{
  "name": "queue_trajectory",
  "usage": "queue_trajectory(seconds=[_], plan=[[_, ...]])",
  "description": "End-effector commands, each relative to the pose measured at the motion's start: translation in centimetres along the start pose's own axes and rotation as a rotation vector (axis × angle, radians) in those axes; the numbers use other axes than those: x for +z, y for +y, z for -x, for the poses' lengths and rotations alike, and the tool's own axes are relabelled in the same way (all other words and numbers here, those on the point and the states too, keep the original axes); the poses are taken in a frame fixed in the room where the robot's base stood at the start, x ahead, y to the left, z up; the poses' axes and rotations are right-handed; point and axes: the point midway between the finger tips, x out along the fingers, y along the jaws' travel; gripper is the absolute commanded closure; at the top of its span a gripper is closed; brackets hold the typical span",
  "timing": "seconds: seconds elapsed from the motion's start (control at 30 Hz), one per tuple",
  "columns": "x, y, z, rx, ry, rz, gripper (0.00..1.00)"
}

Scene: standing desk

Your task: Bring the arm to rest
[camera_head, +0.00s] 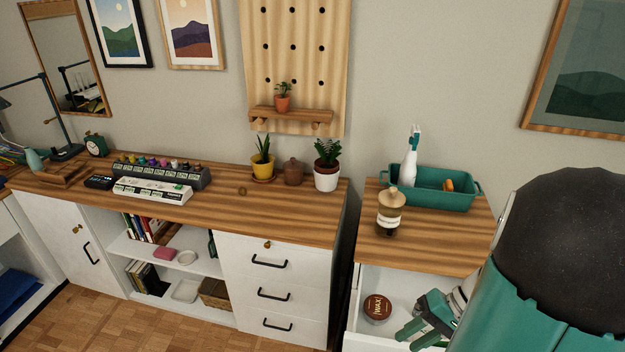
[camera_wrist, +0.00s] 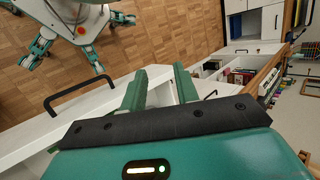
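My gripper (camera_head: 428,320) is low at the right in the head view, beside the white open space under the right cabinet's wooden top. It also shows in the wrist view (camera_wrist: 162,72), where its two green fingers stand apart with nothing between them. The fingers are close to a white panel edge; I cannot tell whether they touch it. My green and black arm fills the lower right of the head view and hides part of the cabinet.
A brown wax tin (camera_head: 377,308) sits in the white space left of my gripper. Above are an amber bottle (camera_head: 390,212), a spray bottle (camera_head: 409,160) and a green tub (camera_head: 448,198). A long cabinet with drawers (camera_head: 272,284) stands left.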

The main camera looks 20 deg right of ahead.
Motion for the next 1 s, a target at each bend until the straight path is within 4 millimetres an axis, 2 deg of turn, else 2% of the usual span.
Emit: queue_trajectory(seconds=[0.03,0.23,0.4,0.7,0.83,1.0], plan=[[0.0,-2.0,0.0,0.069,-0.008,0.05,0.69],[0.9,-8.1,-0.2,0.307,0.012,0.202,0.69],[2.3,-13.2,-0.2,0.466,0.098,0.349,0.69],[6.3,-21.6,0.3,0.589,0.353,0.618,0.69],[7.8,-23.7,0.6,0.586,0.438,0.689,0.69],[8.3,-24.4,0.7,0.579,0.474,0.713,0.69]])
